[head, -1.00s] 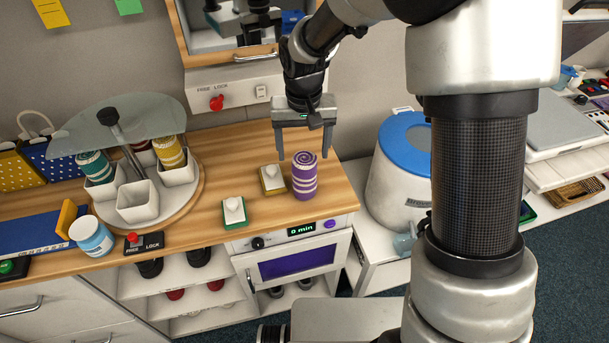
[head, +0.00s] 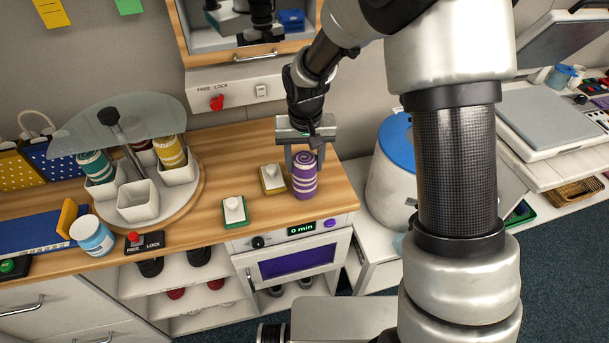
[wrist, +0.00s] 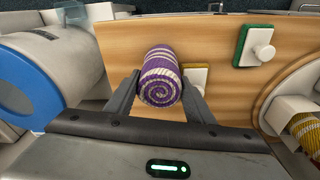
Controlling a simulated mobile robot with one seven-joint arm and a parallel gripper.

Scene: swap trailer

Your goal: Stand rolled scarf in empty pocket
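A purple and white striped rolled scarf (head: 304,180) stands upright near the right end of the wooden counter. My gripper (head: 304,163) is lowered over it, with its fingers on either side of the roll's upper part. In the wrist view the scarf (wrist: 160,75) lies between the open fingers; a gap shows on the left side, and contact on the right cannot be told. A round rack holds white pockets: the front pocket (head: 137,205) is empty, and others hold a teal roll (head: 95,166), a yellow roll (head: 170,151) and a dark red roll.
A glass lid (head: 118,120) on a post overhangs the rack's back. A green-edged knob block (head: 234,210) and a yellow-edged one (head: 272,178) stand left of the scarf. A blue-lidded white bin (head: 391,180) is to the right. A white jar (head: 92,236) and a lock box (head: 143,243) sit in front of the rack.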

